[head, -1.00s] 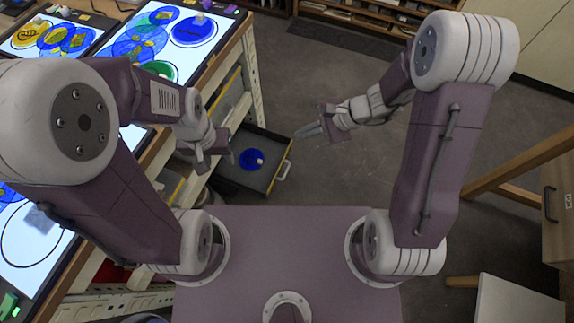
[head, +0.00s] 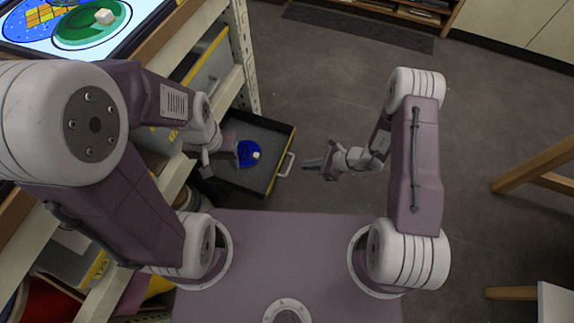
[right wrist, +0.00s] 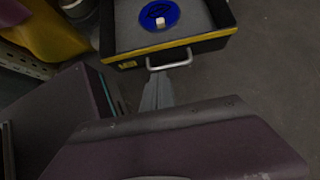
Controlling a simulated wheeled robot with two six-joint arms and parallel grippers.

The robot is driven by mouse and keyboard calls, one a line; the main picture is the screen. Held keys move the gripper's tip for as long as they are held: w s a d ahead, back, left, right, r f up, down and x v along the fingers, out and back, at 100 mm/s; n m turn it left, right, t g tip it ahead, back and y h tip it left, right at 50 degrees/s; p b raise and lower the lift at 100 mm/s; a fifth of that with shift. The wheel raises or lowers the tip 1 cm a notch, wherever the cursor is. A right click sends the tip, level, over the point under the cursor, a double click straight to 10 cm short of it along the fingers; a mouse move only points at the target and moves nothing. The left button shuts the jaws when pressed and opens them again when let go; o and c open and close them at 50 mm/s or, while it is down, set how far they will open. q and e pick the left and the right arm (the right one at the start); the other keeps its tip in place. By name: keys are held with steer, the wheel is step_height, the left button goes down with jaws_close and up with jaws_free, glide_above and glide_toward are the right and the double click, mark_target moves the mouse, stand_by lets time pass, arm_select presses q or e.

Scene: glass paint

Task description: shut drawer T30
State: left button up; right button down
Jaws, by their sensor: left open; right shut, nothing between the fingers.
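An open drawer (head: 262,182) sticks out of the shelving on the left, with dark walls, a yellow front edge and a pale bar handle (head: 285,165). A blue disc (head: 246,152) with a small pale block lies inside it. My left gripper (head: 232,160) is open, over the drawer's left part. My right gripper (head: 308,165) is shut and empty, to the right of the handle in the head view. In the right wrist view its fingers (right wrist: 156,92) point at the handle (right wrist: 170,62); I cannot tell whether they touch. The drawer's label (right wrist: 127,65) is too small to read.
A lit table (head: 75,25) with coloured glass pieces stands at upper left, above shelves holding grey bins (head: 205,75). A wooden trestle leg (head: 530,165) stands at the right. The floor (head: 350,90) beyond the drawer is clear.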

mark_target(279, 164)
steer(key=a+f+b, duration=0.1)
steer(key=a, duration=0.1)
steer(key=w+a+f+b, duration=0.1)
steer(key=a+f, duration=0.1)
steer(key=a, duration=0.1)
steer(key=w+a+f+b, duration=0.1)
steer(key=a, duration=0.1)
steer(key=shift+w+a+f+b, duration=0.15)
steer(key=shift+w+f+b, duration=0.1)
steer(key=shift+b, duration=0.15)
arm_select(q)
step_height(279, 164, down, 5)
steer(key=shift+r, duration=0.15)
arm_select(e)
steer(key=shift+a+r, duration=0.1)
steer(key=shift+a, duration=0.2)
